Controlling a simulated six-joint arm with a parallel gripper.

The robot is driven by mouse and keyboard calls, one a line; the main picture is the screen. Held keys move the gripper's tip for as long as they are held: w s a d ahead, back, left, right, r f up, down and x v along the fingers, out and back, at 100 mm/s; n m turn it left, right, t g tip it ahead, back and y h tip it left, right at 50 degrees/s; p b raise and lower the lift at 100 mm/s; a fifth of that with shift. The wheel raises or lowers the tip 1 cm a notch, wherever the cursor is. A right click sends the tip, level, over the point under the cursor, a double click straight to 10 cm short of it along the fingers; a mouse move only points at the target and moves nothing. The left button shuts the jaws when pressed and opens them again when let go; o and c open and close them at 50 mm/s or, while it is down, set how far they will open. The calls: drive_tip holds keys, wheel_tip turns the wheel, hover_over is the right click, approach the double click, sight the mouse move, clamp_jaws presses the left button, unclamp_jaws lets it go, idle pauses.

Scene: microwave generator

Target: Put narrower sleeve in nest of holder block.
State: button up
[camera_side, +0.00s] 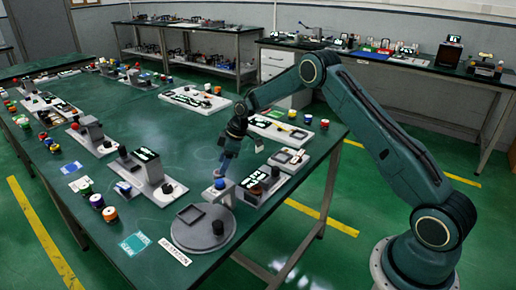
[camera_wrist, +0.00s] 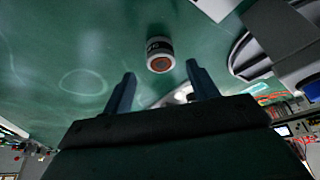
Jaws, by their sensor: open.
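My gripper (camera_side: 226,163) points down over the table, above and beside a blue-topped piece (camera_side: 220,184) on a small pale block (camera_side: 213,195). In the wrist view my gripper (camera_wrist: 162,82) has its two dark fingers spread with nothing held between them. A short cylinder (camera_wrist: 160,55) with a white and dark side and an orange-red end lies just beyond the fingertips, on the green table. I cannot tell whether it is the narrower sleeve. A grey block (camera_wrist: 285,28) shows at the upper right of the wrist view. I cannot make out which block has the nest.
A round grey plate (camera_side: 220,241) with a square tray stands at the table's front corner. Pale fixtures (camera_side: 152,187) stand left of my gripper, and another (camera_side: 257,190) to its right. Several coloured cylinders (camera_side: 97,201) stand near the left edge. Bare green table (camera_side: 180,130) lies behind.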

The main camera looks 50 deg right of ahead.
drive_tip(key=v, duration=0.9)
idle(0.4)
drive_tip(key=s+a+r+m+h, duration=0.1)
drive_tip(key=s+a+r, duration=0.2)
drive_tip(key=s+r, duration=0.3)
drive_tip(key=s+a+r+m+t, duration=0.1)
drive_tip(key=s+a+r+m, duration=0.15)
drive_tip(key=s+r, duration=0.35)
drive_tip(key=s+a+r+m+h, duration=0.1)
drive_tip(key=s+a+r, duration=0.2)
drive_tip(key=s+r, duration=0.35)
drive_tip(key=s+a+m+t+h, duration=0.1)
drive_tip(key=s+m, duration=0.3)
drive_tip(key=s, duration=1.7)
drive_tip(key=shift+s+a, duration=0.4)
drive_tip(key=shift+a, duration=0.3)
drive_tip(key=shift+o, duration=0.4)
drive_tip(key=shift+s+f+m, duration=0.25)
drive_tip(key=shift+s, duration=0.1)
